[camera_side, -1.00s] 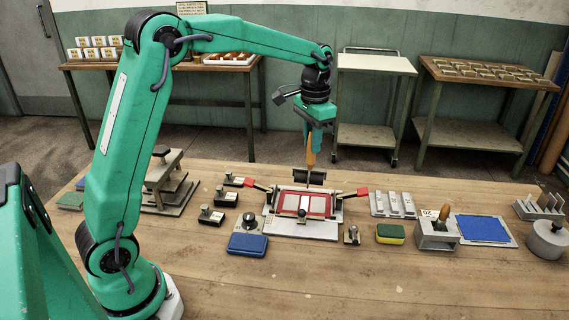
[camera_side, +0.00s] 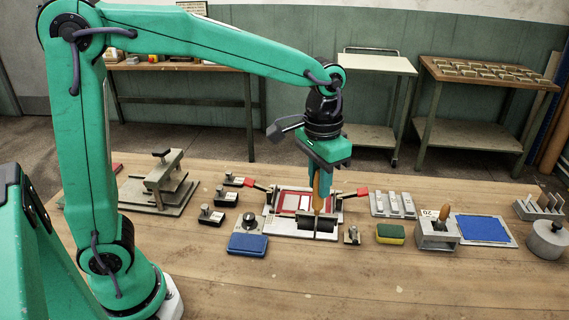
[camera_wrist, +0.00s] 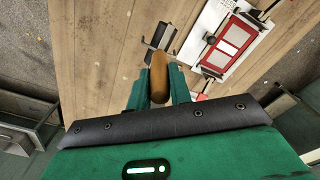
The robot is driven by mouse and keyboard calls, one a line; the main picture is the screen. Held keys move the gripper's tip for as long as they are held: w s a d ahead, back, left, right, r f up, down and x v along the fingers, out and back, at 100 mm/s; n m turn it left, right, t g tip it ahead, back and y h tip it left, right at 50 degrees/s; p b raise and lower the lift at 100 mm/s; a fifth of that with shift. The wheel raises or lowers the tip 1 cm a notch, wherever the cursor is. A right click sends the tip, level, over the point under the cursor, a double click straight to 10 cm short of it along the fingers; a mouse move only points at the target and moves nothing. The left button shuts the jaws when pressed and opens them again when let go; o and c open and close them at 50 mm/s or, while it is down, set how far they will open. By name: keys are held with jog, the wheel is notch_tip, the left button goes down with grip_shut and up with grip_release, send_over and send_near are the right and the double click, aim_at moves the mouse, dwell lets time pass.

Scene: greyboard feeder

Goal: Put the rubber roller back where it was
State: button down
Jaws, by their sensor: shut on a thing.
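The rubber roller has a wooden handle (camera_side: 317,196) and a dark cylinder (camera_side: 319,224) below it. My gripper (camera_side: 321,182) is shut on the handle, with the roller hanging below. In the wrist view the handle (camera_wrist: 160,78) is between my fingers (camera_wrist: 160,93), and the dark cylinder (camera_wrist: 158,38) lies beyond it. In the side view the cylinder overlaps the front right of the clamping fixture (camera_side: 285,227) with the red frame (camera_side: 284,201). I cannot tell whether it touches anything.
Black-based knobbed blocks (camera_side: 211,216) and a blue pad (camera_side: 248,244) stand left of the fixture. A small metal block (camera_side: 352,235), a yellow-green sponge (camera_side: 390,234), a grey holder (camera_side: 437,236) and a blue sheet (camera_side: 483,229) stand right. The front table is clear.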

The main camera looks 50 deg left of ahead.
jog(key=s+d, duration=0.4)
jog(key=s, duration=0.4)
jog(key=shift+s+d+f, duration=0.3)
jog(key=shift+d, duration=0.1)
jog(key=shift+w, duration=0.1)
jog(key=w+a+f, duration=0.7)
jog(key=a, duration=0.2)
jog(key=shift+w, duration=0.25)
jog(key=shift+d+f, duration=0.1)
jog(key=shift+f, duration=2)
jog(key=c, duration=1.3)
grip_release()
